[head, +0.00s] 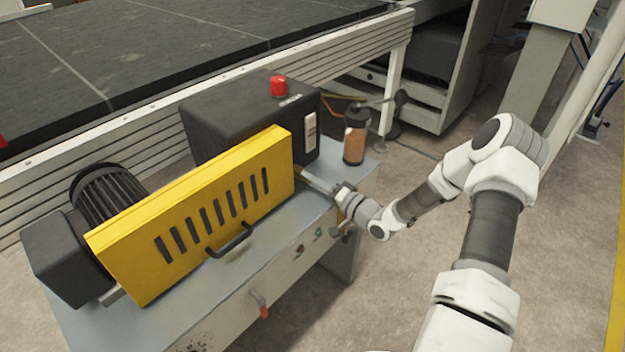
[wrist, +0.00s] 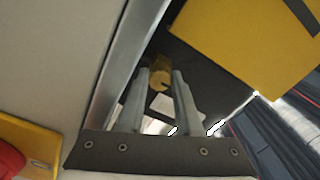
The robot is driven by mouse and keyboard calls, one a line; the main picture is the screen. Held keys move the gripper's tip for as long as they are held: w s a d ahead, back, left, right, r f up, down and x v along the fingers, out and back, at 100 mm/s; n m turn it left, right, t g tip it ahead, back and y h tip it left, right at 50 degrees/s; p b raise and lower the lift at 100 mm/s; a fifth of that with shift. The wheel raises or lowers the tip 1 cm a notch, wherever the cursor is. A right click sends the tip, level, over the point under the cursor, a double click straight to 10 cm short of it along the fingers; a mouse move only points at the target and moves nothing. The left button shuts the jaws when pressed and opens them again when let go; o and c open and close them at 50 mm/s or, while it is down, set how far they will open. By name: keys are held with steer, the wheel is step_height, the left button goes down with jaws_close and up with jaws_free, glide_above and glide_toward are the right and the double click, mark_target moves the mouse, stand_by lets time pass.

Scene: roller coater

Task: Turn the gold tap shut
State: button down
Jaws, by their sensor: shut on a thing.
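The gold tap (wrist: 160,76) shows in the wrist view as a small brass-coloured piece between my two fingertips. My gripper (wrist: 160,82) is shut on it, with one finger on each side. Much of the tap's body is hidden behind the fingers and in shadow, so I cannot tell how far it is turned. In the head view my gripper (head: 306,180) reaches in from the right, just past the right end of the yellow guard, low beside the black housing. The tap is too small there to make out clearly.
The yellow slotted guard (head: 200,215) and the black housing (head: 225,110) with a red button (head: 279,86) stand close to my gripper. A brown-filled bottle (head: 354,143) stands behind my wrist. A red-handled lever (head: 263,311) is on the bench front.

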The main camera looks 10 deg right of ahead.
stand_by(0.3)
steer(key=c, duration=0.6)
jaws_free()
steer(key=shift+f, duration=0.1)
